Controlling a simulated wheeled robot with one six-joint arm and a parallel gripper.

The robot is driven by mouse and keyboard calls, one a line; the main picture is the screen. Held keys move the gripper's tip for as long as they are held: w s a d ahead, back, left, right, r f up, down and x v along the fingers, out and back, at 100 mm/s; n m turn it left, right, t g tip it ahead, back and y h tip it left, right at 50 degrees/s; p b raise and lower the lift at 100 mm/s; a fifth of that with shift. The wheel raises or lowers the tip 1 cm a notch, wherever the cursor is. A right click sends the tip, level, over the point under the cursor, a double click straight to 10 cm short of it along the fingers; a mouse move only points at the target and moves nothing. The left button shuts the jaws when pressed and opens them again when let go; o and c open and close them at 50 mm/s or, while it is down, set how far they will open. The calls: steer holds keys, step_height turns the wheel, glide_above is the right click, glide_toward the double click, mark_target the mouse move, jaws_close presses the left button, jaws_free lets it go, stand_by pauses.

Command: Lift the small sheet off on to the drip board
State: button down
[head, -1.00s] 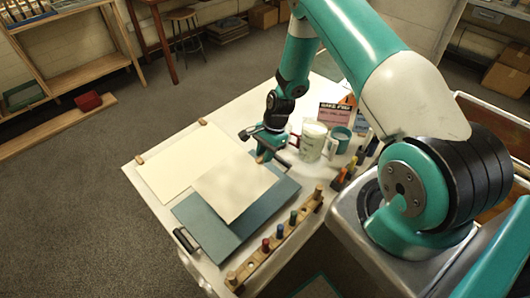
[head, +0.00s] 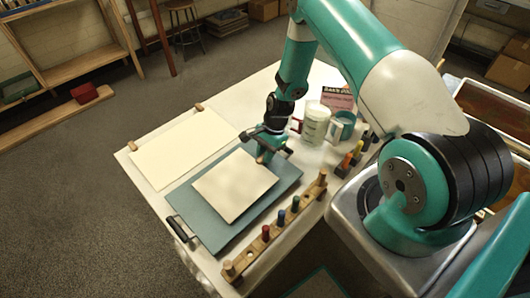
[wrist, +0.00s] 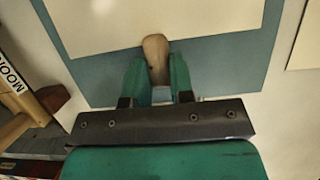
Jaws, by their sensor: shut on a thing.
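The small cream sheet (head: 235,185) is over the blue-grey drip board (head: 203,228), inside its outline, with board showing around it. I cannot tell whether all of it touches the board. In the wrist view, the sheet (wrist: 200,20) has a wooden clip (wrist: 155,48) at its near edge. My gripper (wrist: 157,75) is shut on this clip, one teal finger on each side. In the head view, my gripper (head: 263,158) is at the sheet's far right edge, over the board; the clip is mostly hidden there.
A larger cream sheet (head: 180,148) lies left of the board, with wooden clips at its edge. A peg rack (head: 275,232) with coloured pegs runs along the right side. A cream mug (head: 315,122) and teal mug (head: 343,127) stand close behind my gripper.

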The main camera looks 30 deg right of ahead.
steer(key=shift+f, duration=0.3)
steer(key=c, duration=0.5)
jaws_free()
steer(key=shift+r, duration=0.15)
steer(key=p+v, duration=0.5)
steer(key=v, duration=0.3)
steer(key=shift+a+r, duration=0.15)
steer(key=shift+r, duration=0.3)
stand_by(0.6)
stand_by(0.7)
